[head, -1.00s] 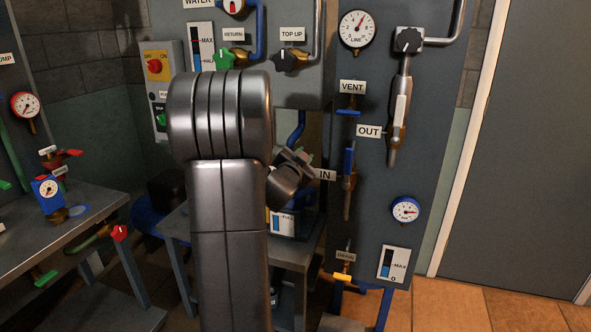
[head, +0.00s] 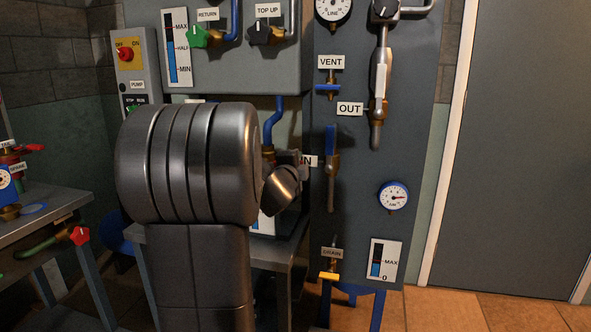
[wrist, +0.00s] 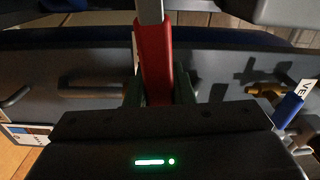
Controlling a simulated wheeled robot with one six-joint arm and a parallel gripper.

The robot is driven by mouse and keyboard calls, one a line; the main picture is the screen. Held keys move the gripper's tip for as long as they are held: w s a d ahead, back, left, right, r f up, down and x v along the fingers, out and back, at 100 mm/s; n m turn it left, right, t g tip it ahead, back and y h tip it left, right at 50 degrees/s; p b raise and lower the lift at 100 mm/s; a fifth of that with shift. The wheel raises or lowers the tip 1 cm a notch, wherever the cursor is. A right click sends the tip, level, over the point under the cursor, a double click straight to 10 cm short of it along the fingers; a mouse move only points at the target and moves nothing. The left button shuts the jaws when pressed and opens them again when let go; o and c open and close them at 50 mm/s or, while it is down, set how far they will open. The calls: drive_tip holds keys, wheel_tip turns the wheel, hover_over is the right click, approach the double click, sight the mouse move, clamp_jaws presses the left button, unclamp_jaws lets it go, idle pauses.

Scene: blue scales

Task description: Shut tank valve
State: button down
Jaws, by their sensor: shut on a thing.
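In the wrist view, a red lever handle (wrist: 154,62) with a grey end stands between the fingers of my gripper (wrist: 158,93), which is shut on it. No label shows on this lever, so I cannot tell from a tag which valve it belongs to. In the head view my arm hides the gripper and the red lever. The blue vent handle (wrist: 287,110) is to the right of the gripper in the wrist view, apart from it. It also shows in the head view, where the vent handle (head: 327,88) lies crosswise below its label.
The panel carries the blue IN lever (head: 331,140), the OUT valve (head: 381,75), the yellow drain handle (head: 328,276) and a blue-rimmed gauge (head: 393,197). A metal bench (head: 50,226) stands at left. Open floor (head: 470,310) lies before the door.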

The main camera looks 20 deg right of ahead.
drive_tip(key=shift+f+m+b, duration=0.6)
drive_tip(key=c, duration=1.2)
unclamp_jaws()
drive_tip(key=shift+c, duration=0.2)
drive_tip(key=p+v, duration=0.1)
drive_tip(key=v, duration=1.2)
drive_tip(key=shift+s+a+p, duration=0.25)
drive_tip(key=shift+s+p, duration=0.1)
drive_tip(key=shift+p, duration=0.05)
drive_tip(key=shift+w+d, duration=0.1)
